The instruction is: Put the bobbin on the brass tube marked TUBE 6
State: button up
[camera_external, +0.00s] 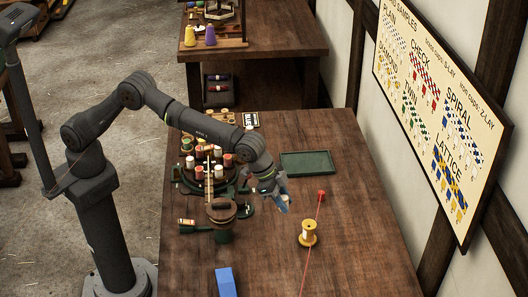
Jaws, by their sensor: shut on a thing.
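My gripper (282,203) is above the table, right of the round stand, pointing down. It is shut on a small bluish thing (284,208), mostly hidden by the fingers; I cannot tell if it is a bobbin. The round dark-green stand (179,182) carries several bobbins with red, green and white thread. Brass-coloured parts (209,185) show among them, but no TUBE 6 mark is readable. A yellow bobbin or spool (308,233) stands upright on the table, right of and nearer than my gripper, apart from it.
A red thread (308,265) runs along the table past the yellow spool to a red knob (321,195). An empty green tray (307,163) lies behind. A wooden-topped green device (222,210) stands left of my gripper. A blue block (225,282) is at the front.

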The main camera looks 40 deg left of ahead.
jog(key=s+d+r+m, duration=0.1)
jog(key=s+d+r, duration=0.2)
jog(key=s, duration=0.2)
send_over(315, 226)
jog(key=a, duration=0.2)
jog(key=shift+g, duration=0.3)
jog(key=f, duration=0.7)
jog(key=shift+s, duration=0.3)
jog(key=shift+f, duration=2)
jog(key=shift+f, duration=0.2)
jog(key=o, duration=1)
jog(key=shift+c, duration=0.2)
